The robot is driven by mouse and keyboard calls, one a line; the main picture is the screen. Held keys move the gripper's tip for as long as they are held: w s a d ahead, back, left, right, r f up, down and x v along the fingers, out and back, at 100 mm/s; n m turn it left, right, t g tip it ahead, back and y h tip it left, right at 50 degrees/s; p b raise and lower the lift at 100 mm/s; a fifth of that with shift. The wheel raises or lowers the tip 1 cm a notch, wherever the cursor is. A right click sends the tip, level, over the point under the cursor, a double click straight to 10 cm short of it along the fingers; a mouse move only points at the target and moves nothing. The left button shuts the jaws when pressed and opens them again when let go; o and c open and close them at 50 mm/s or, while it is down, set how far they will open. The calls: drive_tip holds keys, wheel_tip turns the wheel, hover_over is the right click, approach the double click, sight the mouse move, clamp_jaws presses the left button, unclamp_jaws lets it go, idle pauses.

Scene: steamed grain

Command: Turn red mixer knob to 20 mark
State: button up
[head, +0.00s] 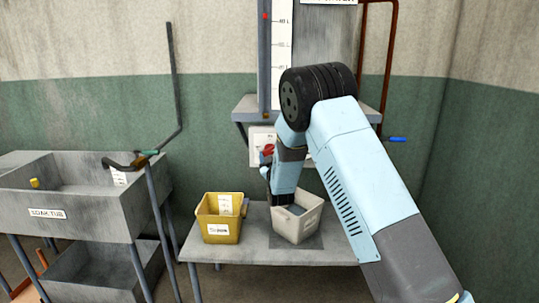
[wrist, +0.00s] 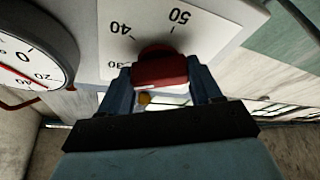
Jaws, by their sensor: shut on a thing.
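The red mixer knob (wrist: 160,68) sits on a white dial plate with the marks 30, 40 and 50 showing in the wrist view. My gripper (wrist: 160,85) has a finger on each side of the knob and is shut on it. The 20 mark of this plate does not show, and the knob's pointer is hidden. In the head view the red knob (head: 267,152) shows at the front of the white panel (head: 257,137), beside my gripper. My arm hides much of the panel there.
A round gauge (wrist: 30,55) with a red needle is at the left in the wrist view. A yellow bin (head: 218,232) and a whitish bin (head: 298,230) stand on the grey table (head: 255,255) below. A sink (head: 75,205) is at the left; a blue-handled valve (head: 397,139) is at the right.

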drive_tip(key=shift+a+r+n, duration=0.1)
drive_tip(key=shift+a+n, duration=0.05)
drive_tip(key=shift+n, duration=0.15)
drive_tip(key=n+g+y, duration=0.1)
drive_tip(key=n, duration=0.3)
drive_tip(key=n+g+y, duration=0.1)
drive_tip(key=n, duration=0.2)
drive_tip(key=shift+s+r+n+g, duration=0.1)
drive_tip(key=shift+n+g, duration=0.2)
drive_tip(key=shift+n, duration=0.1)
drive_tip(key=n+g, duration=0.2)
drive_tip(key=n, duration=0.3)
drive_tip(key=shift+a, duration=0.15)
drive_tip(key=shift+n, duration=0.3)
drive_tip(key=o, duration=1.1)
drive_tip(key=shift+a, duration=0.1)
drive_tip(key=shift+c, duration=0.2)
drive_tip(key=shift+d, duration=0.25)
drive_tip(key=shift+s+d, duration=0.15)
drive_tip(key=shift+s, duration=0.05)
drive_tip(key=v, duration=1.3)
